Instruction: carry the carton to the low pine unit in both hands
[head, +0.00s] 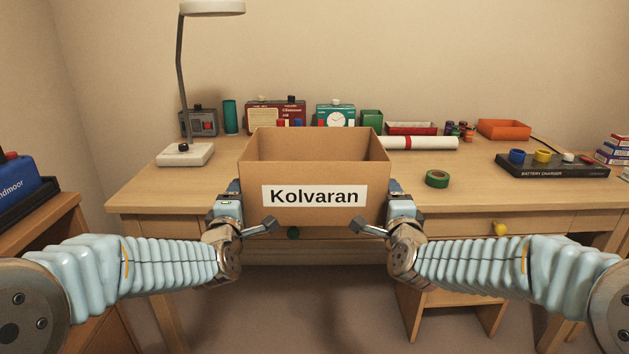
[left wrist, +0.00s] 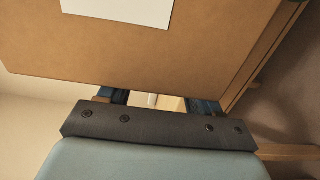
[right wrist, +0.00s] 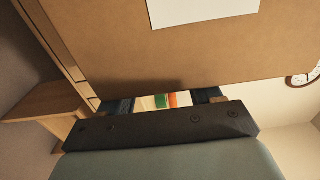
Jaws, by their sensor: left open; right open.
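The carton (head: 315,170) is an open-topped brown cardboard box with a white "Kolvaran" label, upright between my two grippers at the front of the desk. I cannot tell whether it touches the desk. My left gripper (head: 233,187) is at its left side and my right gripper (head: 394,187) at its right side, both with jaws apart. The carton wall fills much of the left wrist view (left wrist: 150,50) and right wrist view (right wrist: 170,50), close to the fingers; contact is unclear. A low wooden unit (head: 48,222) stands at the left edge; I cannot tell if it is the pine unit.
The desk (head: 150,190) holds a lamp (head: 185,153), radios, a white roll (head: 425,143), green tape (head: 437,179) and a battery charger (head: 550,166). A blue case (head: 30,182) sits on the left unit. A small wooden piece (head: 455,298) stands under the desk at right.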

